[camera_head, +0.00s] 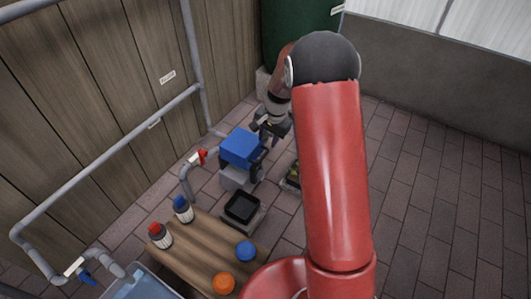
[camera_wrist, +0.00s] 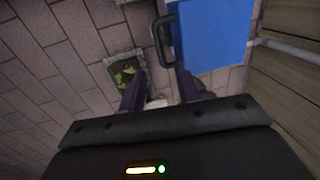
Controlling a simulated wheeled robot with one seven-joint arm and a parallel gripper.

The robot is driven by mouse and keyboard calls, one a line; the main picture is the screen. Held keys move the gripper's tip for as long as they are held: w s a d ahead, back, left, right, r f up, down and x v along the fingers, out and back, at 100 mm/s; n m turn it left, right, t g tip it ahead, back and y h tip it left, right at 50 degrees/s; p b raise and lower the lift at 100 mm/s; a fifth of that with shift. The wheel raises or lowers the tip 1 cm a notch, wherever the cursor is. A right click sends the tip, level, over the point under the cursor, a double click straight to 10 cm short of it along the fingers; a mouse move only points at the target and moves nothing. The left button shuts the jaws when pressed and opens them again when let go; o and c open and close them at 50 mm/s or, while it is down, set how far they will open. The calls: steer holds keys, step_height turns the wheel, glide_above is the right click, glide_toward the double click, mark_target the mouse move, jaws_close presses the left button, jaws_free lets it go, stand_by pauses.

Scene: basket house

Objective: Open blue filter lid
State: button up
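The blue filter lid (camera_head: 240,148) sits on top of a grey filter box (camera_head: 236,178) near the pipes and looks closed. In the wrist view the lid (camera_wrist: 215,35) fills the upper right, with a black handle (camera_wrist: 163,40) along its left side. My gripper (camera_head: 267,128) is just behind and to the right of the lid in the head view. In the wrist view my gripper (camera_wrist: 159,85) has its two dark fingers apart with nothing between them. The handle lies just beyond the fingertips, and I see no contact.
A grey pipe with a red valve (camera_head: 202,156) stands left of the filter. A black tray (camera_head: 242,207) is in front. A wooden table (camera_head: 205,258) holds bottles and orange and blue balls. A planter (camera_wrist: 127,75) lies left of the handle. Brick floor is clear at right.

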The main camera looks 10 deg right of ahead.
mark_target(264, 155)
steer(key=f, duration=0.2)
steer(key=f+b, duration=0.1)
steer(key=f, duration=0.2)
steer(key=w+a+f, duration=0.1)
steer(key=f, duration=0.1)
steer(key=shift+f, duration=0.25)
jaws_close()
